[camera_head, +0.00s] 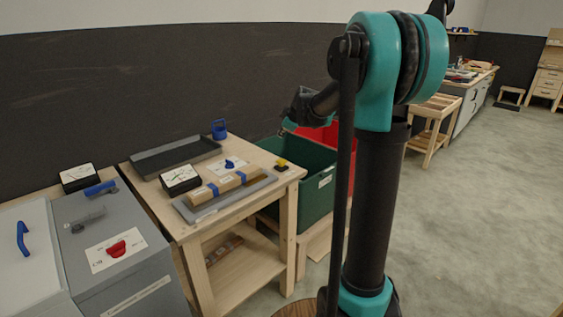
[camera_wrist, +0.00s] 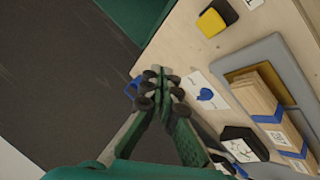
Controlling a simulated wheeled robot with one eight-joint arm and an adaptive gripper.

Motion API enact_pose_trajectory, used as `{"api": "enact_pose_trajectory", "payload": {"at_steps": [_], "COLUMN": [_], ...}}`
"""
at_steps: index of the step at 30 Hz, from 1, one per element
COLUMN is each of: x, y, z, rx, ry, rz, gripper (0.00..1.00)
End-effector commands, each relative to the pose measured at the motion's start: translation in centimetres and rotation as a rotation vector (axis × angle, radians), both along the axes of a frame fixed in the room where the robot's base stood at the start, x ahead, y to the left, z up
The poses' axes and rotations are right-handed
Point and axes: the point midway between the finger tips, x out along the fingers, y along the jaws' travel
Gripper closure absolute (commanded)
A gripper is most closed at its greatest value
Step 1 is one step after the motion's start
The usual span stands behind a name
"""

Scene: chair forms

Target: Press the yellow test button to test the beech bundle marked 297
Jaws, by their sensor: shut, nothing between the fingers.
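The yellow test button (camera_head: 281,162) sits on a black base near the right back corner of the wooden table. It also shows at the top of the wrist view (camera_wrist: 211,22). The beech bundle (camera_head: 219,188), tied with blue bands, lies on a grey plate (camera_head: 196,212); it shows at the right of the wrist view (camera_wrist: 258,97). In the head view my arm hides much of the gripper.
A dial meter (camera_head: 180,178), a blue knob on a white card (camera_head: 230,164), a dark tray (camera_head: 172,157) and a blue cup-like item (camera_head: 219,130) share the table. A green bin (camera_head: 313,190) and a red bin (camera_head: 318,139) stand to its right. Grey cabinets (camera_head: 120,245) stand left.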

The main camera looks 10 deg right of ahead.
Motion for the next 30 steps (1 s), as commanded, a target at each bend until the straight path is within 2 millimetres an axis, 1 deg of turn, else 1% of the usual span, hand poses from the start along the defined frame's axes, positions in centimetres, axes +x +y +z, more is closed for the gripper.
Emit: {"api": "enact_pose_trajectory", "payload": {"at_steps": [4,7,11,21,25,30], "x": [0.0,0.0,0.0,0.0,0.0,-0.1], "y": [0.0,0.0,0.0,0.0,0.0,0.0], "z": [-0.3,-0.9,-2.4,-6.8,-7.9,-8.7], "rx": [0.0,0.001,0.0,0.001,0.0,0.0], "ry": [0.0,0.0,0.001,0.0,0.001,0.001], "rz": [0.0,-0.001,-0.001,-0.001,-0.001,-0.001], "gripper": [1.0,1.0,1.0,1.0,1.0,1.0]}}
